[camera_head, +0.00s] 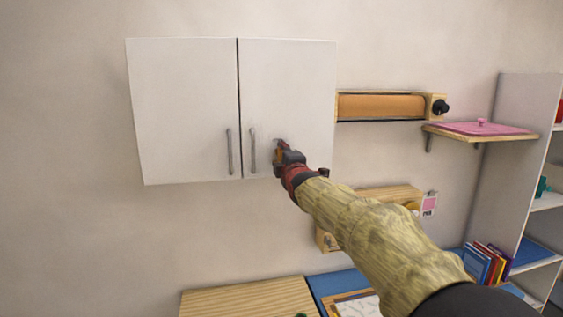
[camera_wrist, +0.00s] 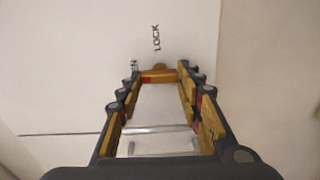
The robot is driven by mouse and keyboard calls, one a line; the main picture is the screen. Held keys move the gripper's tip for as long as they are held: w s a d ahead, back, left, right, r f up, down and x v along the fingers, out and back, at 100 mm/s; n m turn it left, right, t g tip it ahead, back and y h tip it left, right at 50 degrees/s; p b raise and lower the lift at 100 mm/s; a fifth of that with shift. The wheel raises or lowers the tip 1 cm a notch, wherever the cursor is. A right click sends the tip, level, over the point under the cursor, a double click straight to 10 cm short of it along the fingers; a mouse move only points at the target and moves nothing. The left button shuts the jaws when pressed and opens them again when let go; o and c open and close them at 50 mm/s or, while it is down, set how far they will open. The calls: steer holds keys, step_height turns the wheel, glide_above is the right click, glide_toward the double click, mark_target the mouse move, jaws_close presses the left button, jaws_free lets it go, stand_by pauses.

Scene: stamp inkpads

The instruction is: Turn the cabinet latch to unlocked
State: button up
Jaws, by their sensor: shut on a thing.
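The white two-door cabinet (camera_head: 185,75) hangs on the wall, both doors closed. My gripper (camera_head: 281,155) is at the lower part of its right door, right of the handles. In the wrist view my gripper (camera_wrist: 160,76) is shut on the small gold latch (camera_wrist: 159,67), whose rounded end shows just past the fingertips. The word LOCK (camera_wrist: 156,38) is printed on the door beyond the latch. Another label (camera_wrist: 134,65) beside the left fingertip is mostly covered. The latch's exact angle is hard to tell, and my gripper hides it in the head view.
Two grey bar handles, left (camera_head: 229,151) and right (camera_head: 252,150), stand out beside the door seam. An orange roll (camera_head: 380,106) on a wooden holder and a pink-topped shelf (camera_head: 480,130) are right of the cabinet. The wall left of the cabinet is clear.

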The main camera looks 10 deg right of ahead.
steer(key=shift+n, duration=0.4)
steer(key=o, duration=1.2)
steer(key=shift+c, duration=0.2)
steer(key=s, duration=1.2)
